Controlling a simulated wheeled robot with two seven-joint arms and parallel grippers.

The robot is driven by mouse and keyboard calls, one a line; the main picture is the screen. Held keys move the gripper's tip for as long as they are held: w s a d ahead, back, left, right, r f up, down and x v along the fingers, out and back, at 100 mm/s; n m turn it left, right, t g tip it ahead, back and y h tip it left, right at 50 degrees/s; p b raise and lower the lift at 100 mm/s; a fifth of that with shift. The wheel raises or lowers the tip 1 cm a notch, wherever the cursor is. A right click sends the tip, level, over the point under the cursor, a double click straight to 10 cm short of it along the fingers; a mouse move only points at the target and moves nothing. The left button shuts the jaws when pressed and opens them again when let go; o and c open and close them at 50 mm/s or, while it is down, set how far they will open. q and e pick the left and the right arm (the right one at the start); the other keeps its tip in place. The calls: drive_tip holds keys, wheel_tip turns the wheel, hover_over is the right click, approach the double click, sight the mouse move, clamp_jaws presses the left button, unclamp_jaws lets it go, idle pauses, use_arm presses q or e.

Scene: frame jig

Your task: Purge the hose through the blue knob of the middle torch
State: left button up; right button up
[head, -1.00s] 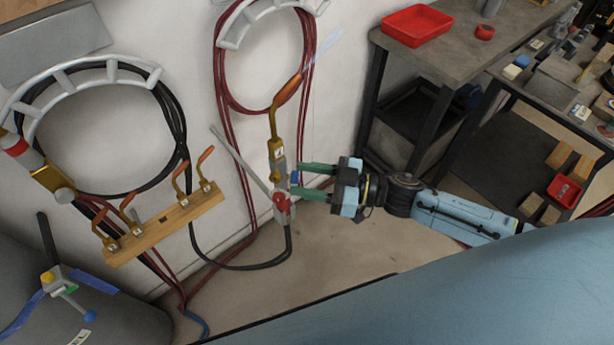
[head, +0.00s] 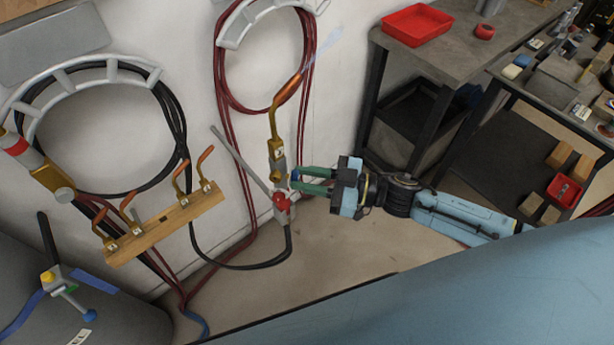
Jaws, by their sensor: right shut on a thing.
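The torch (head: 275,137) hangs upright by the white wall, with a copper tip, a brass neck and a grey body. A red knob (head: 280,201) sits low on its body. The blue knob is at the right side of the body and is now mostly hidden between my right gripper's fingertips. My right gripper (head: 296,179) comes in from the right, its two green fingers shut on the blue knob. A black hose (head: 262,267) runs from the torch's lower end. My left gripper is not in view.
A wooden rack (head: 150,232) with several small brass torches is left of the torch. Red hoses (head: 221,115) hang coiled on a wall hanger (head: 235,22). A bench with a red tray (head: 417,25) stands at right. A grey cylinder (head: 120,318) is at lower left.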

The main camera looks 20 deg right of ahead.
drive_tip(key=shift+n+y+b, duration=0.4)
drive_tip(key=shift+n+b, duration=0.05)
drive_tip(key=shift+n, duration=2.45)
drive_tip(key=o, duration=1)
drive_tip(key=shift+d, duration=0.1)
drive_tip(key=v, duration=1.3)
drive_tip(key=shift+s+d+b, duration=0.1)
drive_tip(key=shift+b, duration=0.3)
